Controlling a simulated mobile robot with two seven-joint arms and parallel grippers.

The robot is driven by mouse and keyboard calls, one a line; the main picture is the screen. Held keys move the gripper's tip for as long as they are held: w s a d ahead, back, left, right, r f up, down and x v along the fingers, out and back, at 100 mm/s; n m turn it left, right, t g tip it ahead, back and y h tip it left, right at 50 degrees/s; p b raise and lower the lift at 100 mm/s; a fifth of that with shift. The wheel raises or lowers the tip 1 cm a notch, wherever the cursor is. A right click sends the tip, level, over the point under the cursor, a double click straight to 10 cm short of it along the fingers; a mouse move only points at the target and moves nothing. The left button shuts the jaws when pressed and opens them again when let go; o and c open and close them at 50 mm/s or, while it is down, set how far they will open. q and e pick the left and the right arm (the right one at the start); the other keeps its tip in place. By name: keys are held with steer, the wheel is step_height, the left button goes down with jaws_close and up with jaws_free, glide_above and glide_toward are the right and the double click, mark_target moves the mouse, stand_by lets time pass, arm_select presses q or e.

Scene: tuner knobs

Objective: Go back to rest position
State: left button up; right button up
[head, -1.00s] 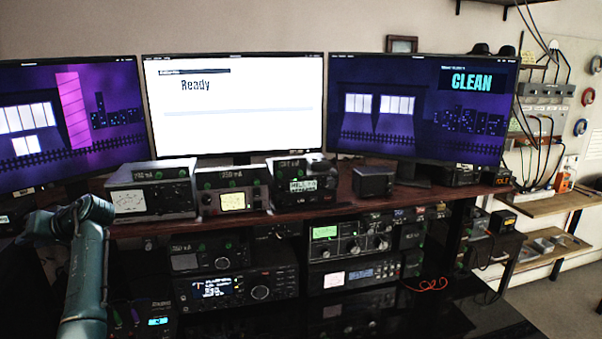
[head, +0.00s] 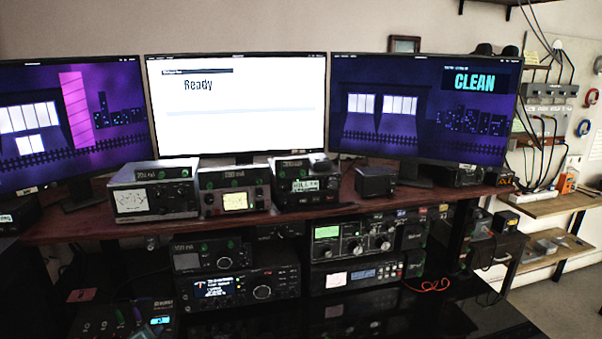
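Neither of my grippers nor my arms shows in the head view. Several radio and meter units stand on the dark red shelf (head: 90,222): a meter box (head: 155,190), a unit with a lit yellow dial (head: 235,190) and a unit with a green text display (head: 305,185). Below the shelf are a tuner with a blue display (head: 235,288), a smaller box (head: 210,255), a unit with a green display and knobs (head: 350,238) and a unit with a pale meter (head: 355,275).
Three monitors stand behind: a purple left one (head: 70,120), a white middle one reading "Ready" (head: 235,105), and a right one (head: 425,110) reading "CLEAN". A small black box (head: 375,181) sits on the shelf. The glossy black lower desk (head: 400,318) has free room at front.

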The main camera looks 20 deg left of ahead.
arm_select(q)
steer(key=s+d+f+h, duration=0.1)
steer(key=s+d+f, duration=0.1)
steer(key=d, duration=0.1)
steer(key=s+d+f+m+h, duration=0.1)
steer(key=s+d+f, duration=0.1)
steer(key=d, duration=0.1)
steer(key=s+d+f+h, duration=0.2)
steer(key=d, duration=0.2)
steer(key=shift+s+f+m, duration=0.3)
steer(key=shift+f, duration=0.1)
steer(key=s+d+f+h, duration=0.1)
steer(key=s+d, duration=0.2)
steer(key=s+d+f+g+h, duration=0.1)
steer(key=s+d+h, duration=0.1)
steer(key=s+d, duration=0.1)
steer(key=s+d+f+h, duration=0.1)
steer(key=s+d, duration=0.2)
steer(key=d, duration=0.1)
steer(key=shift+s+d+f+g, duration=0.25)
steer(key=shift+s+f+g, duration=0.05)
steer(key=d+n+h, duration=0.1)
steer(key=d+n, duration=0.3)
steer(key=d, duration=0.7)
steer(key=shift+w+d+r+n+t, duration=0.15)
steer(key=shift+w+r+n+t, duration=0.15)
steer(key=shift+r+t, duration=0.1)
steer(key=shift+s, duration=0.1)
